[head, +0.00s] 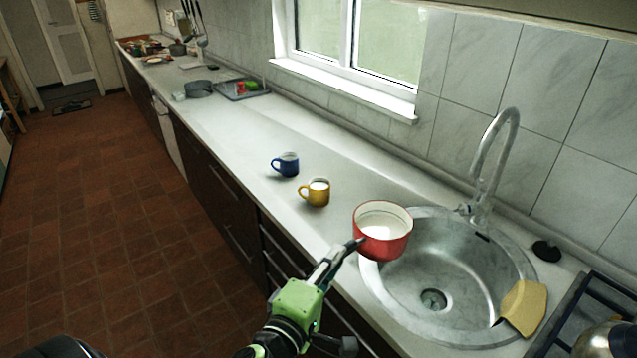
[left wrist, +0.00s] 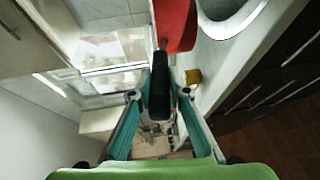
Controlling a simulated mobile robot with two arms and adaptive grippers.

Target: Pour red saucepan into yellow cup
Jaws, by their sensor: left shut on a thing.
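The red saucepan (head: 383,241) has a white inside and is held roughly level, over the left edge of the sink in the head view. My left gripper (head: 345,252) is shut on its dark handle. In the left wrist view the handle (left wrist: 159,88) lies between the fingers and part of the red pan (left wrist: 176,22) shows at the top. The yellow cup (head: 315,194) stands upright on the counter, to the left of and beyond the saucepan, apart from it. A bit of yellow (left wrist: 193,77) beside the fingers in the left wrist view looks like this cup. My right gripper is not in view.
A blue cup (head: 286,164) stands just beyond the yellow one. The sink (head: 462,262) with a tall tap (head: 495,150) lies to the right, with a yellow cloth (head: 524,307) on its rim. The counter (head: 235,135) beyond the cups is clear up to a tray (head: 262,93).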

